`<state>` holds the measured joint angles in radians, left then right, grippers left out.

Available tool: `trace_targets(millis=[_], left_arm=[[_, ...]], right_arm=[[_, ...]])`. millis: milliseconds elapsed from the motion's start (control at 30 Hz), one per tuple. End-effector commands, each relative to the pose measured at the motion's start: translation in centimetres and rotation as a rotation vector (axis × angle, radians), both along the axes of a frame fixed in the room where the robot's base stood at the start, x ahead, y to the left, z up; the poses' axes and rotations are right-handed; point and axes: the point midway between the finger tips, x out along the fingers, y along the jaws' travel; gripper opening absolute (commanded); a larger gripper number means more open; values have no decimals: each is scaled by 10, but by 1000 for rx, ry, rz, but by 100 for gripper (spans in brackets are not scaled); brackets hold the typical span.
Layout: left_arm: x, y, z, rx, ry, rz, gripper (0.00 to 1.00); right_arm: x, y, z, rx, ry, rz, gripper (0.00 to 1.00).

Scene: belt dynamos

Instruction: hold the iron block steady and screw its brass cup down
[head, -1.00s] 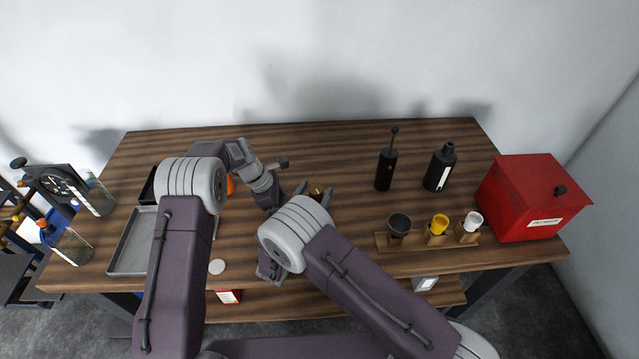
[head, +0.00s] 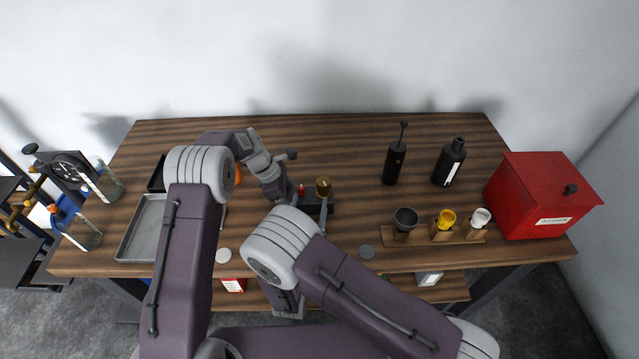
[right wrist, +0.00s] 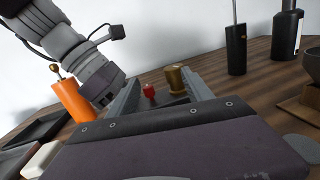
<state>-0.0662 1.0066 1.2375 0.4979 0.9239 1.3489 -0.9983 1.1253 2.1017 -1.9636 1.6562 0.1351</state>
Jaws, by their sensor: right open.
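The dark iron block (head: 316,207) lies near the table's middle. Its brass cup (head: 323,187) stands upright at its right end, and a small red part (head: 301,189) shows at the left. The cup also shows in the right wrist view (right wrist: 175,78). My left gripper (head: 286,190) is at the block's left side; its fingertips are hidden, so I cannot tell whether it grips. My right gripper (right wrist: 160,84) is open and empty, with its fingers pointing at the block. Cup and red part appear between its fingers, beyond the tips.
A wooden rack (head: 432,236) with black, yellow and white cups stands right. Behind are a black bottle (head: 449,163) and a black canister (head: 394,163). A red box (head: 540,196) is far right, a grey tray (head: 140,230) left. An orange bottle (right wrist: 73,101) stands behind my left arm.

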Motion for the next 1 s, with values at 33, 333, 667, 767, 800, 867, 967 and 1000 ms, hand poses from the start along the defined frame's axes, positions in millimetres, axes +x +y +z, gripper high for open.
trace_targets(millis=[33, 333, 667, 767, 800, 867, 967, 1000], left_arm=[[-1, 0, -1, 1, 2, -1, 0], [-1, 0, -1, 1, 2, -1, 0], [-1, 0, -1, 1, 2, -1, 0], [-1, 0, -1, 1, 2, -1, 0], [-1, 0, -1, 1, 2, -1, 0], [-1, 0, -1, 1, 2, -1, 0], [-1, 0, -1, 1, 2, -1, 0], [-1, 0, -1, 1, 2, -1, 0]], right_arm=[[-2, -6, -2, -18, 18, 33, 59], [-1, -30, -6, -66, 64, 47, 59], [67, -40, -5, -62, 60, 41, 59], [88, -42, -5, -64, 60, 42, 59], [95, -43, -6, -64, 61, 43, 59], [103, -43, -6, -65, 62, 44, 59], [113, -44, -6, -65, 62, 45, 59], [115, -44, -6, -66, 62, 46, 59]])
